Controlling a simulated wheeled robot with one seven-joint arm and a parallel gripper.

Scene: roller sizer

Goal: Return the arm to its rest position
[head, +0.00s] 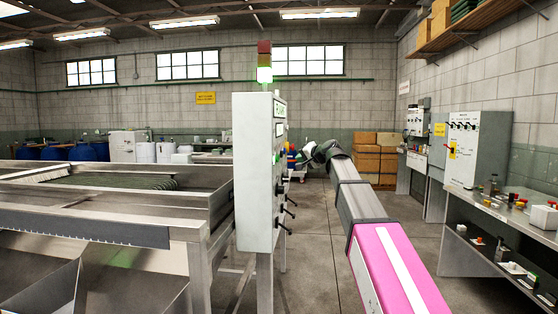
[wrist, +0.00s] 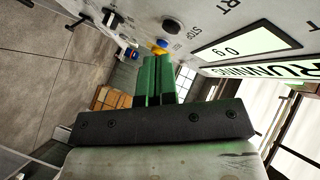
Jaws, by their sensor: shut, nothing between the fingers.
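My arm (head: 365,215) reaches forward from the lower right in the head view, with its wrist (head: 325,151) bent toward the grey control cabinet (head: 254,170). The gripper fingers are too small to make out there. In the wrist view my gripper (wrist: 154,62) has its two green fingers together, with nothing between them. The cabinet's front panel (wrist: 235,22) lies close beside the fingers along the top. A dark button (wrist: 172,26) by the word STOP and a blue button (wrist: 162,43) show near the fingertips; contact cannot be told.
A lit green lamp (head: 264,75) tops the cabinet. The panel's display (wrist: 300,68) reads RUNNING. The metal sizer (head: 110,200) fills the left. A workbench (head: 500,215) with small controls stands right. Cardboard boxes (head: 375,160) are stacked at the back. Open floor (head: 315,240) lies between.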

